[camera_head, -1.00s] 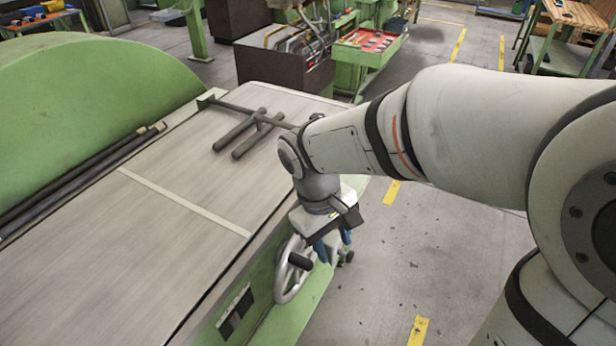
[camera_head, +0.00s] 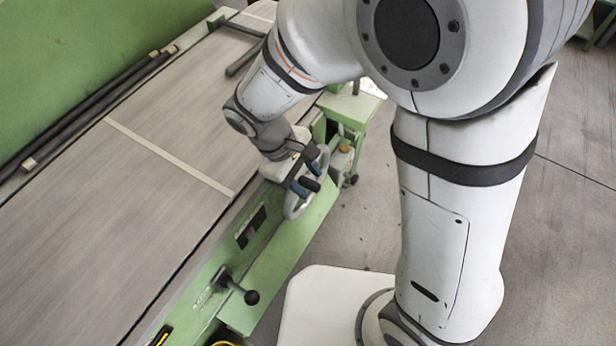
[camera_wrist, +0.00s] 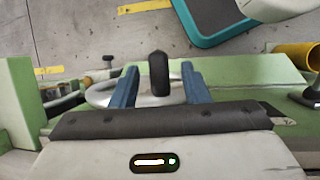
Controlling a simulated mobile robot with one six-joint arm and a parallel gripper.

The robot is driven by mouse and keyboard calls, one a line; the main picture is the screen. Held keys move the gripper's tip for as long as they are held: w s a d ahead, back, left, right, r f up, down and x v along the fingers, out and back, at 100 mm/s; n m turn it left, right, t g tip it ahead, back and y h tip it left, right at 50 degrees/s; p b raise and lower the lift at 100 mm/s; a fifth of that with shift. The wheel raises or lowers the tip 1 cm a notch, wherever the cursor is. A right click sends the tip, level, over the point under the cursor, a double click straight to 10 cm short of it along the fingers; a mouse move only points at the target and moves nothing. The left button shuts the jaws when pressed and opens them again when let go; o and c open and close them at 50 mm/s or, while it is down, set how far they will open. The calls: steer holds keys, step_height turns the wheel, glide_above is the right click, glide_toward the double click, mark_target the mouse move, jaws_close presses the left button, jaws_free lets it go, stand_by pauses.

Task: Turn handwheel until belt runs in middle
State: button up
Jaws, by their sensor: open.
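The silver handwheel (camera_head: 293,208) is on the green side of the machine, with a black knob handle (camera_head: 311,184) sticking out from it. In the wrist view the wheel rim (camera_wrist: 103,97) shows behind my fingers, and the black handle (camera_wrist: 158,72) stands between them with a gap on each side. My gripper (camera_head: 305,176) is open, its two blue fingers (camera_wrist: 158,86) on either side of the handle. The wide grey belt (camera_head: 85,215), with a pale seam across it, lies on the machine bed. Its far end is partly hidden by my arm.
A black ball-ended lever (camera_head: 250,297) sticks out from the green side panel, nearer than the wheel. Dark rods (camera_head: 95,108) lie along the belt's left side. A green stand (camera_head: 350,110) is beyond the wheel. Grey floor to the right is open.

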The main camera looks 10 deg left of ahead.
steer(key=shift+d+f, duration=0.1)
steer(key=shift+f, duration=0.15)
jaws_close()
stand_by(0.3)
